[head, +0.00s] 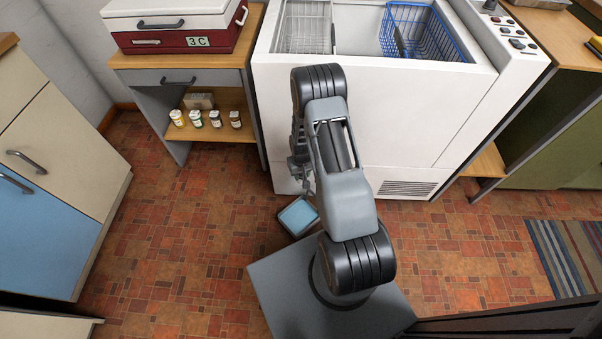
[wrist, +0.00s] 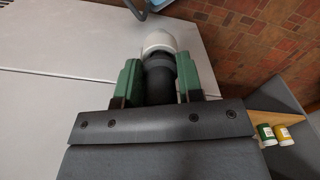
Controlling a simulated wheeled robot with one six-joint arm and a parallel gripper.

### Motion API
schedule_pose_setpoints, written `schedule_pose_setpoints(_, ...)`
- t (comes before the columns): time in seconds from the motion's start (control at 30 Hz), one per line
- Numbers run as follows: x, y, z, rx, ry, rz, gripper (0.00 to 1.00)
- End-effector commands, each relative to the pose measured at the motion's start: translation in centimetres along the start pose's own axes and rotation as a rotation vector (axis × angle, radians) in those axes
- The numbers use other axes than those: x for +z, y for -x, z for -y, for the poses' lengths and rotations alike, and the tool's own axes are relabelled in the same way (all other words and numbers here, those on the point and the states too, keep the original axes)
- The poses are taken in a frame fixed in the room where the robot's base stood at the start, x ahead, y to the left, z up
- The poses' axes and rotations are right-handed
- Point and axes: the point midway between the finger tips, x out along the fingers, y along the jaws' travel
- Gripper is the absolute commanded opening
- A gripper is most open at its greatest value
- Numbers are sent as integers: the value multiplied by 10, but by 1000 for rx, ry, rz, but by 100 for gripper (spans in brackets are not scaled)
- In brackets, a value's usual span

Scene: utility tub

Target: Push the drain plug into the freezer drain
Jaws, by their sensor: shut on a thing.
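My gripper (wrist: 159,72) has green fingers shut on a dark, round plug (wrist: 159,84) in the wrist view. A pale rounded piece (wrist: 159,42) shows just beyond the plug's far end; I cannot tell whether it is the drain or part of the plug, or whether anything is seated. The white chest freezer (head: 405,120) stands in front of me in the head view. My gripper is at its lower left front, largely hidden behind my arm. The plug cannot be made out in the head view.
A blue tray (head: 298,216) lies on the floor below the freezer front. A wooden shelf unit (head: 235,95) with several small jars (head: 215,118) stands close to the left. Cabinets (head: 50,170) stand far left. The tiled floor between is clear.

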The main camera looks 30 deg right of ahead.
Motion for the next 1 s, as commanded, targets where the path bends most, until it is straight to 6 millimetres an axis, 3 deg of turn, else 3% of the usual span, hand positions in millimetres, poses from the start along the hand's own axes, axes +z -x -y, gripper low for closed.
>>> schedule_pose_setpoints(0.47, 0, -6, 0, 0, 0, 0, 10)
schedule_pose_setpoints(1.0, 0, 12, 0, 0, 0, 1, 10)
